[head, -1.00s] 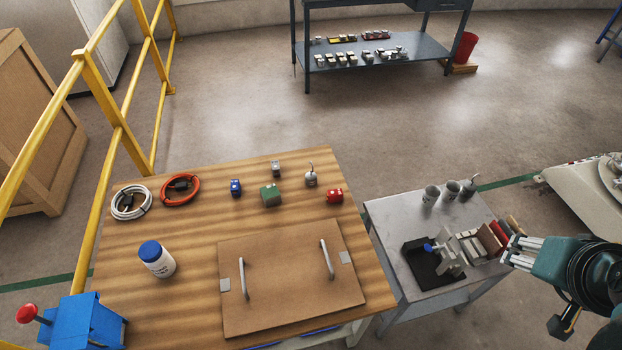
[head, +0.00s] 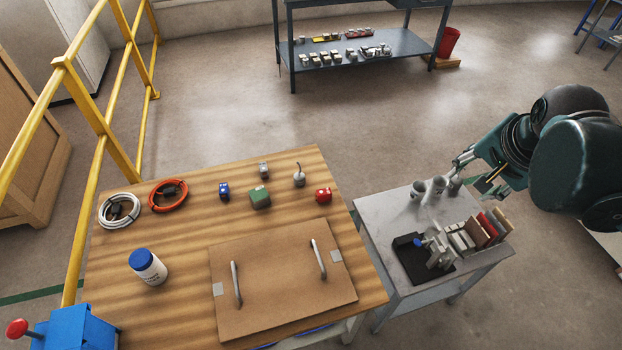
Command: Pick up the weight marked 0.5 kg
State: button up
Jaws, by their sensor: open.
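Several small weights stand on the wooden table: a blue one (head: 224,191), a grey one (head: 263,170), a green one (head: 260,197), a red one (head: 323,195) and a silver one with a thin stem (head: 299,177). Their marks are too small to read, so I cannot tell which is 0.5 kg. My gripper (head: 473,177) is open, near the far right corner of the grey side table, well to the right of these weights. I see nothing held in it, though the arm hides part of that area.
A brown board (head: 280,281) with two handles lies on the wooden table (head: 178,246). A white jar (head: 148,267) and cable coils (head: 168,195) are at left. The grey side table (head: 377,209) holds grey cylinders (head: 418,190), a black tray (head: 408,262) and upright tiles (head: 487,227).

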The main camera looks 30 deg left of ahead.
jog(key=w+a+f+m+g, duration=0.1)
jog(key=w+a+m, duration=0.1)
jog(key=w+a, duration=0.3)
jog(key=w+a+f+m, duration=0.1)
jog(key=w+a+f, duration=0.15)
jog(key=a, duration=0.45)
jog(key=m+g+h+p, duration=0.15)
jog(key=m+g, duration=0.25)
jog(key=m, duration=0.5)
send_over(299, 175)
jog(key=w, duration=0.1)
jog(key=shift+y, duration=0.25)
jog(key=f, duration=2.3)
jog(key=shift+d, duration=0.35)
jog(key=shift+s+a+f+m, duration=0.15)
jog(key=shift+a+f+m, duration=0.25)
jog(key=shift+a+f, duration=0.1)
jog(key=shift+f, duration=0.1)
jog(key=shift+f, duration=1.2)
jog(key=shift+f, duration=0.1)
